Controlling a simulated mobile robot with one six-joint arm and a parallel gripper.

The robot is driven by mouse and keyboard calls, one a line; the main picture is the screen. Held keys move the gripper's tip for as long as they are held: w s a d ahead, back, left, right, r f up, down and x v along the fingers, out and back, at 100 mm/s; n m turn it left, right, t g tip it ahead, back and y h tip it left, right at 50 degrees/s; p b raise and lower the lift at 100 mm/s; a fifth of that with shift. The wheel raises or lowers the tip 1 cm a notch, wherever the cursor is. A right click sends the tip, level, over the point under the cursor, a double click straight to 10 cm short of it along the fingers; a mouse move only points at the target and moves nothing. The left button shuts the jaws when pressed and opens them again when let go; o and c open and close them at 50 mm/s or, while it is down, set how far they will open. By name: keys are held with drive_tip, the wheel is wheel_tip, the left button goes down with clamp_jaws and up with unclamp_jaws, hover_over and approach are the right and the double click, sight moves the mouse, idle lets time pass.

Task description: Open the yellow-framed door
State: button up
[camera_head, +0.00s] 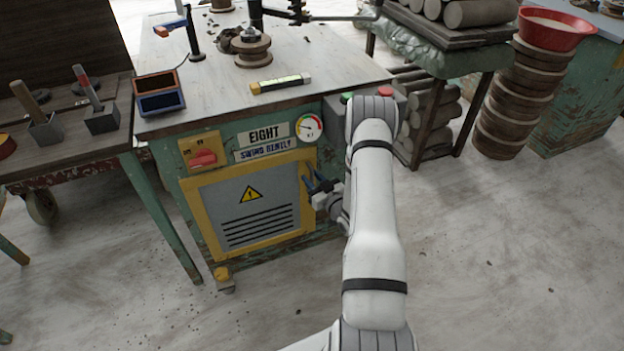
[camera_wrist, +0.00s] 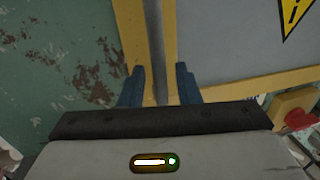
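The yellow-framed door (camera_head: 235,207) is a grey panel with a warning triangle and dark vent slots, on the front of a green cabinet. It looks closed, though I cannot be sure. My gripper (camera_head: 312,182) is at the door's right edge in the head view, its two blue fingers spread apart. In the wrist view the fingertips (camera_wrist: 160,82) point at yellow strips of the door frame (camera_wrist: 171,45), with a gap visible between the fingers. No grip on anything shows.
A red rotary switch (camera_head: 203,158) on a yellow plate and a round gauge (camera_head: 309,128) sit above the door. A wooden table (camera_head: 70,125) stands left, its leg near the door's left side. A rack of clay rolls (camera_head: 430,115) stands right. Floor before the door is clear.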

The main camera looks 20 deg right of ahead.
drive_tip(key=shift+w, duration=0.35)
clamp_jaws()
idle(0.3)
